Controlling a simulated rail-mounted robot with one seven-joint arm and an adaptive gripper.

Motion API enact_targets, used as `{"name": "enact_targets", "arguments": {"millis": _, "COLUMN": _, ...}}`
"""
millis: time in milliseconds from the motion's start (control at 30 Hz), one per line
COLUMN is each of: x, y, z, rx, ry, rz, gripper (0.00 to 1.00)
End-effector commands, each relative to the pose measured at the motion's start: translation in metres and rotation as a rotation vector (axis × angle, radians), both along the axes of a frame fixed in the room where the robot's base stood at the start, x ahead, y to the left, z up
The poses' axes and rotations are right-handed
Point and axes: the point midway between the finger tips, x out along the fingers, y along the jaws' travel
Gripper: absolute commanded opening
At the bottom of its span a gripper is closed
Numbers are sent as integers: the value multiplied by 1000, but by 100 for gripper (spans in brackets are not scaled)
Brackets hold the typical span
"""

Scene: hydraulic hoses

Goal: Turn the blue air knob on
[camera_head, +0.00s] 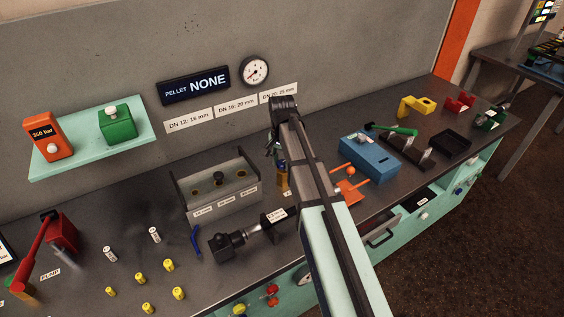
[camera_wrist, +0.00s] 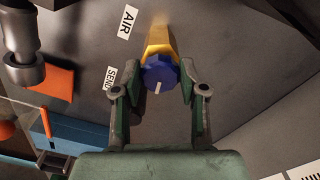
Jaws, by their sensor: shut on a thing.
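The blue air knob (camera_wrist: 159,72) sits on the end of a yellow valve body (camera_wrist: 159,38), which also shows on the bench in the head view (camera_head: 283,179). A white mark on the knob's face points to the bottom of the wrist picture. My gripper (camera_wrist: 159,76) has one green-grey finger on each side of the knob and is shut on it. In the head view my arm hides most of the knob. An "AIR" label (camera_wrist: 128,21) and a partly hidden "SEND" label (camera_wrist: 110,79) lie to the left of the knob in the wrist view.
A blue box (camera_head: 370,159) and an orange piece (camera_head: 350,191) stand just right of my arm. A grey three-hole block (camera_head: 216,205) stands to the left. A gauge (camera_head: 254,71) and a "PELLET NONE" display (camera_head: 194,85) are on the wall behind.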

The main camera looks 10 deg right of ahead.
Motion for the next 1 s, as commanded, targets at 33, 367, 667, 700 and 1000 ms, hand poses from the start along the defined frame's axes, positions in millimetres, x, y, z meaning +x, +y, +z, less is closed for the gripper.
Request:
{"name": "enact_targets", "arguments": {"millis": 33, "x": 0, "y": 0, "z": -1, "rx": 0, "ry": 1, "rz": -35, "gripper": 7}}
{"name": "enact_targets", "arguments": {"millis": 367, "x": 0, "y": 1, "z": -1, "rx": 0, "ry": 1, "rz": -204, "gripper": 7}}
{"name": "enact_targets", "arguments": {"millis": 667, "x": 0, "y": 1, "z": -1, "rx": 0, "ry": 1, "rz": -248, "gripper": 7}}
{"name": "enact_targets", "arguments": {"millis": 700, "x": 0, "y": 1, "z": -1, "rx": 0, "ry": 1, "rz": -249, "gripper": 7}}
{"name": "enact_targets", "arguments": {"millis": 1000, "x": 0, "y": 0, "z": -1, "rx": 0, "ry": 1, "rz": -249, "gripper": 49}}
